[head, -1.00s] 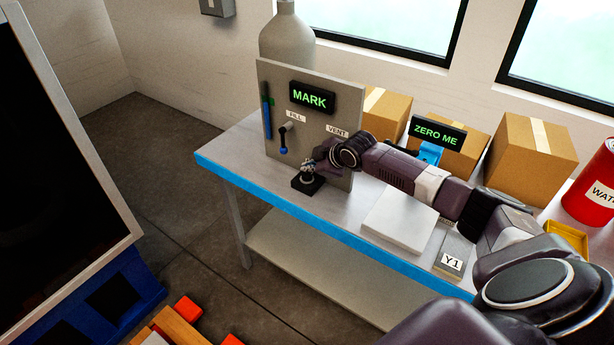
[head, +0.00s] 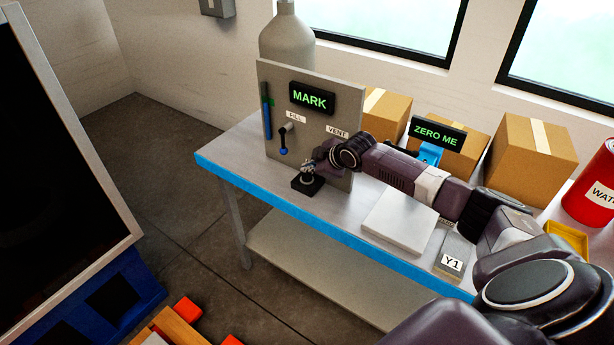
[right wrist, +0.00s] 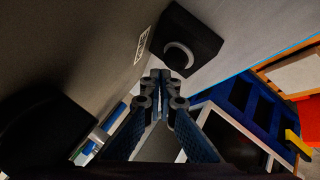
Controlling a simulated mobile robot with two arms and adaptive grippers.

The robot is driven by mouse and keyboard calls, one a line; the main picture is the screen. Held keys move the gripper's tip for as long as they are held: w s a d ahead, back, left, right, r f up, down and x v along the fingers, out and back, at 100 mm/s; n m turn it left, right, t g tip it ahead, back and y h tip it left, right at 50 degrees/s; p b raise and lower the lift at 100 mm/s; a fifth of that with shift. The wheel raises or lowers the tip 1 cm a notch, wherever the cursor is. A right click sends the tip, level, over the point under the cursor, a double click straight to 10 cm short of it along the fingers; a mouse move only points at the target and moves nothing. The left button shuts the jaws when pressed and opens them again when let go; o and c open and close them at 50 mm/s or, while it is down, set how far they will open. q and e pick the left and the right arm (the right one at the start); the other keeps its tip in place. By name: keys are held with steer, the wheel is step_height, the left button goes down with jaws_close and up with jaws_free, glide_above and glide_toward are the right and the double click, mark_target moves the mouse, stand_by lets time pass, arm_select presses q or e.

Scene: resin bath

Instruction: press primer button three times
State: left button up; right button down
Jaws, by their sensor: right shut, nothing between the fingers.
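The primer button is a small black box (head: 306,185) on the bench, in front of the grey panel (head: 276,130). In the right wrist view the box (right wrist: 205,38) shows a round light-rimmed button (right wrist: 180,55) on its top. My right gripper (head: 308,168) is shut and empty, its fingertips close above the box in the head view. In the right wrist view the closed fingertips (right wrist: 160,76) lie just short of the button's rim. I cannot tell whether they touch it. The display (head: 312,97) reads MARK. My left gripper is not in view.
The panel carries a blue-tipped lever (head: 284,140) and FILL and VENT labels. To the right are a white plate (head: 399,220), a Y1 block (head: 452,258), a ZERO ME display (head: 438,136), cardboard boxes (head: 535,150) and a red container (head: 593,185). The bench's left end is clear.

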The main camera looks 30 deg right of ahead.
mark_target(308, 178)
steer(key=shift+f, duration=0.15)
steer(key=shift+f, duration=0.25)
steer(key=shift+s+f+b, duration=0.1)
steer(key=shift+f+b, duration=0.35)
steer(key=shift+f, duration=0.2)
stand_by(0.9)
steer(key=shift+r, duration=0.1)
steer(key=shift+r+p, duration=0.85)
steer(key=shift+r, duration=0.05)
step_height(308, 178, up, 5)
steer(key=p, duration=0.4)
steer(key=shift+r, duration=0.1)
stand_by(1.6)
